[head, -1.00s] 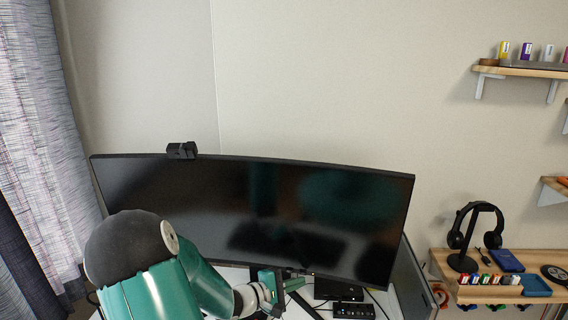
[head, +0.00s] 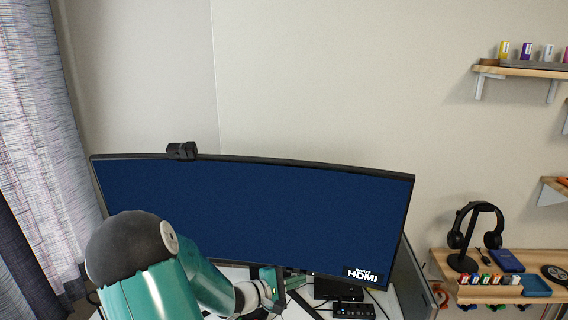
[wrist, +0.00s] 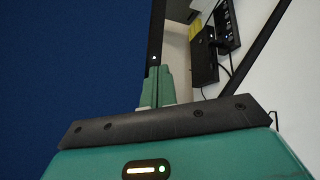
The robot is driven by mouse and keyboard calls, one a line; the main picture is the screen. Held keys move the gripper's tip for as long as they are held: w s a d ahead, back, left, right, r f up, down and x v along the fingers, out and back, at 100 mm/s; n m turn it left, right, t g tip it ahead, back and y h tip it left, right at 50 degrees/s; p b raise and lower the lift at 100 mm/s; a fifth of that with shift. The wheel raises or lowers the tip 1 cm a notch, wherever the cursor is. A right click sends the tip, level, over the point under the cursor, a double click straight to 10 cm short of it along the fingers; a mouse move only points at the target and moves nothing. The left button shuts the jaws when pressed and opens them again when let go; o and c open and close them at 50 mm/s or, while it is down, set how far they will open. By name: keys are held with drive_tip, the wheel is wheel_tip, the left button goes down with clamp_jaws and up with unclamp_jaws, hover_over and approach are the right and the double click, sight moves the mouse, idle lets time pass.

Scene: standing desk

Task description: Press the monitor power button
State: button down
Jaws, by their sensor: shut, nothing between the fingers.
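The wide curved monitor (head: 200,215) stands on the desk. Its screen is lit plain blue, with an HDMI label at its lower right. The blue screen (wrist: 60,70) also fills the left of the wrist view, beside the dark lower bezel (wrist: 157,30). A small white light (wrist: 154,61) shows on that bezel, just beyond my fingertips. My gripper (head: 276,283) is at the monitor's lower edge, near the middle. In the wrist view my green gripper fingers (wrist: 157,80) are together and empty, at or very close to the bezel. I cannot tell whether they touch it. The power button itself is not clearly visible.
A webcam (head: 181,150) sits on the monitor's top edge. Black boxes with cables (head: 352,311) lie on the desk under the monitor's right side. A shelf with headphones (head: 475,236) is at the right, and a curtain (head: 40,130) hangs at the left.

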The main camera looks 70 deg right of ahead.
drive_tip(key=shift+a, duration=0.45)
drive_tip(key=a, duration=0.6)
drive_tip(key=shift+s+f, duration=0.25)
drive_tip(key=shift+f, duration=0.05)
drive_tip(key=shift+w, duration=0.1)
